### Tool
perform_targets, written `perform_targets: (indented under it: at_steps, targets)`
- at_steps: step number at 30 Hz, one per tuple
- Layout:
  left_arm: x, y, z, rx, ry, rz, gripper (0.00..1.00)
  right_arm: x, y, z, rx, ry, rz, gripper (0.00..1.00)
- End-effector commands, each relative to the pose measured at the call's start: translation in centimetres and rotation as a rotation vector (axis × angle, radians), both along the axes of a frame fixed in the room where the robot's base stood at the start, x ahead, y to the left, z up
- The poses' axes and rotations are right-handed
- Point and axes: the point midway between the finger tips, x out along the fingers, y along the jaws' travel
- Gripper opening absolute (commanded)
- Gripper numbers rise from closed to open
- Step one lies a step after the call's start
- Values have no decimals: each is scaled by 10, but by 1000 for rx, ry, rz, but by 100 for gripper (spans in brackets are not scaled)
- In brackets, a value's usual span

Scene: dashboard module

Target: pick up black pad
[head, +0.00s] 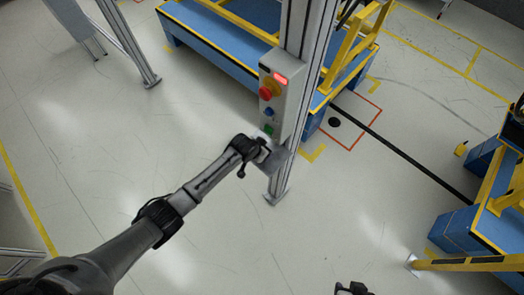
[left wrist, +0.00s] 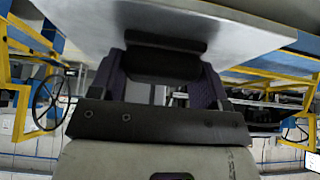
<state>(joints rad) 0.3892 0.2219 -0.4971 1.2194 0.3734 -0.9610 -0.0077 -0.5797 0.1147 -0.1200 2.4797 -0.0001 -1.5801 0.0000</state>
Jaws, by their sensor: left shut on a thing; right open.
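In the left wrist view, a dark block (left wrist: 165,66), which looks like the black pad, sits between the fingers of my left gripper (left wrist: 160,82). The gripper is shut on it. A smooth grey panel (left wrist: 245,40) lies just beyond the block; I cannot tell whether the two are joined. In the head view, my left gripper (head: 262,150) is in front of the upright post, with a small grey plate (head: 277,160) at its tip. The block cannot be made out there. My right gripper (head: 352,289) shows only partly at the bottom edge and is open.
A control box (head: 283,95) with a red button hangs on the aluminium post (head: 312,45), close above my left gripper. Blue platforms with yellow rails (head: 215,45) stand behind and at right (head: 480,225). A black disc (head: 334,122) lies inside a red floor square.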

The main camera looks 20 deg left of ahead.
Motion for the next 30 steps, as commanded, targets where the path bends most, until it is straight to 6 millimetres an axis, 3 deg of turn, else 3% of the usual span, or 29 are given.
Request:
perform_targets:
  at_steps: [5, 14, 19, 30]
  targets:
    - [0, 0, 0, 0, 0, 0, 47, 0, -1, 0, -3, 0, 2, 43]
    - [0, 0, 2, 0, 0, 0, 47, 0, -3, 0, -9, 0, 6, 43]
    - [1, 0, 15, -1, -2, 0, 47, 0, -3, 1, -9, 0, 6, 43]
    - [-70, 28, 14, 1, 3, 0, 47, 0, -1, 8, -3, 0, 2, 43]
